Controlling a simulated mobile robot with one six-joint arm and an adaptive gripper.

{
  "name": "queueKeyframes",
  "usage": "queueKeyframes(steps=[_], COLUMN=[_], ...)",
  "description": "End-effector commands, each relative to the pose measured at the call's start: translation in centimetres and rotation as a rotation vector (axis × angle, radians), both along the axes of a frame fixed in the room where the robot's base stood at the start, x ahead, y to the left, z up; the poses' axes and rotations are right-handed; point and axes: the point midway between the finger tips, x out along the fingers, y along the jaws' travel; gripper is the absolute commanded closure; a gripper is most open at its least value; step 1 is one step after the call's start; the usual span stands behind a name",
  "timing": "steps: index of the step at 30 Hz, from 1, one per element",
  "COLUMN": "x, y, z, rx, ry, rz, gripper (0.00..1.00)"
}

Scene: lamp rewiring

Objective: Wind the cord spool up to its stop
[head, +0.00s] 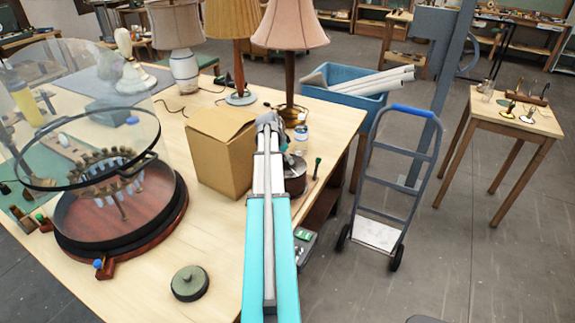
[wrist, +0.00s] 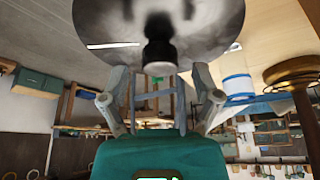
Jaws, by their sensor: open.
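The cord spool (head: 294,174) is a dark, low drum near the table's right edge in the head view, partly hidden by my arm. In the wrist view, what looks like its shiny round top (wrist: 205,25) fills the upper middle, with a black knob (wrist: 160,45) standing out from it. My gripper (wrist: 160,92) is open, its two fingers spread to either side of the knob's line. The knob's pale end lies near the gap, and I see no finger touching it. In the head view my gripper (head: 281,146) is small and just above the spool.
A cardboard box (head: 221,150) stands close left of my arm. A blue-white jar (head: 301,138) and a pink-shaded lamp (head: 290,28) stand behind the spool. A glass dome (head: 90,150) and a dark round knob (head: 189,283) are left.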

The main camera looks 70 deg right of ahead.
Motion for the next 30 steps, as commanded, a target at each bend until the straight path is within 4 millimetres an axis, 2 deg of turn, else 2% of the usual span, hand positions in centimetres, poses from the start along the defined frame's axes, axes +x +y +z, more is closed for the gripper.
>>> queueKeyframes(steps=[1, 6, 21, 23, 30], x=[-0.1, -0.3, -0.4, -0.4, -0.4], y=[-0.2, -0.4, -0.6, -0.6, -0.6], z=[-0.7, -1.4, -1.7, -1.7, -1.7], rx=[0.000, 0.000, 0.000, 0.000, 0.000], ry=[0.000, 0.000, 0.000, 0.000, 0.000], rz=[0.000, 0.000, 0.000, 0.000, 0.000], gripper=[0.19, 0.19, 0.19, 0.29, 0.73])
